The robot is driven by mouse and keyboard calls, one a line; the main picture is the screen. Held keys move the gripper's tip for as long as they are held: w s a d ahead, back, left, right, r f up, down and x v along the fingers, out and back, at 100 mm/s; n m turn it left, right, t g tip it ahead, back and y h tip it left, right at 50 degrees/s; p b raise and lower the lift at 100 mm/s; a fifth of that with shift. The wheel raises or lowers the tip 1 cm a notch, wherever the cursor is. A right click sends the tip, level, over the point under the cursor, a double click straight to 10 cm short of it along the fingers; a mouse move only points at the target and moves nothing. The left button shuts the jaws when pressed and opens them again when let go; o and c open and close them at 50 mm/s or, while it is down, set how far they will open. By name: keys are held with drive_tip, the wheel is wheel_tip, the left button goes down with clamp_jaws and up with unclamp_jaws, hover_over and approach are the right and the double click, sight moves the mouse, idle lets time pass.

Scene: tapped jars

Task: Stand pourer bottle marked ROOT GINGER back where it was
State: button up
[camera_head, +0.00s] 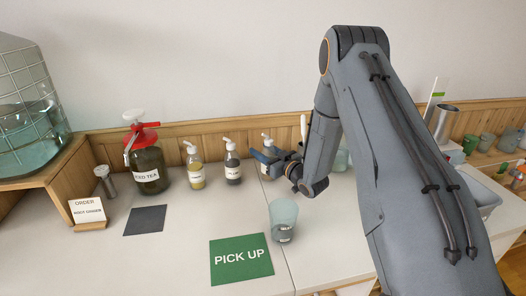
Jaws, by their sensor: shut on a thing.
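My gripper (268,156) is at the back of the counter, right of two standing pourer bottles. It is shut on a pourer bottle (266,140) with a white spout top. The jaws and wrist cover most of this bottle, so I cannot read its label or tell whether its base touches the counter. Left of it stand a dark pourer bottle (233,163) and a yellowish pourer bottle (194,168), both upright; their labels are too small to read. The order card (88,211) at the left reads ROOT GINGER.
A cup (284,221) with a little in its bottom stands beside the green PICK UP mat (241,259). An iced tea jar (148,171), a metal cup (105,182) and a dark mat (145,221) are at left.

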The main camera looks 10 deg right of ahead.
drive_tip(key=o, duration=1.3)
drive_tip(key=shift+p+v, duration=1.25)
drive_tip(key=shift+v, duration=2.75)
drive_tip(key=shift+s+d, duration=0.1)
drive_tip(key=b, duration=0.3)
approach(274, 157)
drive_tip(key=shift+w, duration=0.25)
